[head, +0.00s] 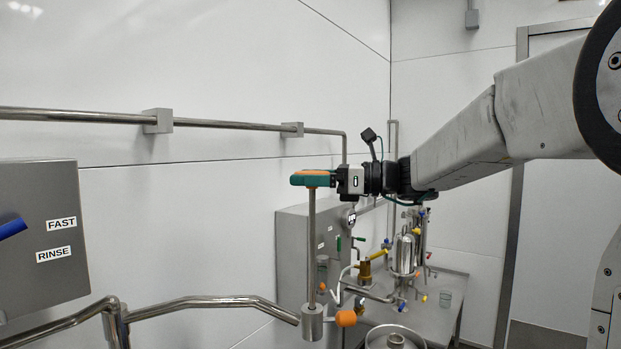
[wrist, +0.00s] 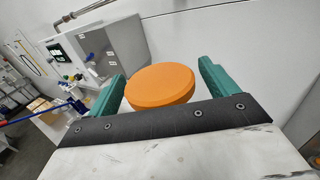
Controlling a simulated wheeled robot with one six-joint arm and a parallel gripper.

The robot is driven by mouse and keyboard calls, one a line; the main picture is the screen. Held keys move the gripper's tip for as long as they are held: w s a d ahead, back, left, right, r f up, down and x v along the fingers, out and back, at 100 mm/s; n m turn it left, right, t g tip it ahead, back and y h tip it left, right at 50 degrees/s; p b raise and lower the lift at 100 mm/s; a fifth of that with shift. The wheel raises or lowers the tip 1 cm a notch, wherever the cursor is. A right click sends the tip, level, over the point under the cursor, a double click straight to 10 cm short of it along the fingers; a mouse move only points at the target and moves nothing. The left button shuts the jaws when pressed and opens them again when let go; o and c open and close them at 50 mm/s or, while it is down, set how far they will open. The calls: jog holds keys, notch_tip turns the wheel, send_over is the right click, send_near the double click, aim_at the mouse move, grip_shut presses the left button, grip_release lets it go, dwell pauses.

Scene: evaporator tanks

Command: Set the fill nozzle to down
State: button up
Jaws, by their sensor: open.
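An orange round knob (wrist: 162,86) lies between the two teal fingers of my gripper (wrist: 163,70) in the wrist view. In the head view my gripper (head: 312,179) is level, at the top of an upright thin metal rod (head: 312,240). The knob's orange edge shows there among the teal fingers. The jaws are open around the knob; I cannot tell whether either finger touches it. The rod runs down into a grey metal cylinder (head: 312,322) at the end of a bent pipe (head: 215,304). No label names the fill nozzle, so I cannot tell which part it is.
An orange ball-shaped end (head: 346,318) sits right beside the cylinder. A grey box (head: 40,240) at left bears FAST and RINSE labels and a blue lever (head: 12,229). A wall pipe (head: 220,124) runs behind. A steel vessel (head: 404,252) with valves stands behind, below my arm.

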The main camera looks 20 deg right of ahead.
jog(key=c, duration=1.4)
send_over(311, 308)
jog(key=f, duration=2.2)
jog(key=shift+w, duration=0.35)
jog(key=o, duration=1.4)
jog(key=shift+d, duration=0.1)
jog(key=shift+r, duration=0.1)
jog(key=v, duration=0.7)
jog(key=shift+s+d, duration=0.2)
jog(key=shift+d, duration=0.15)
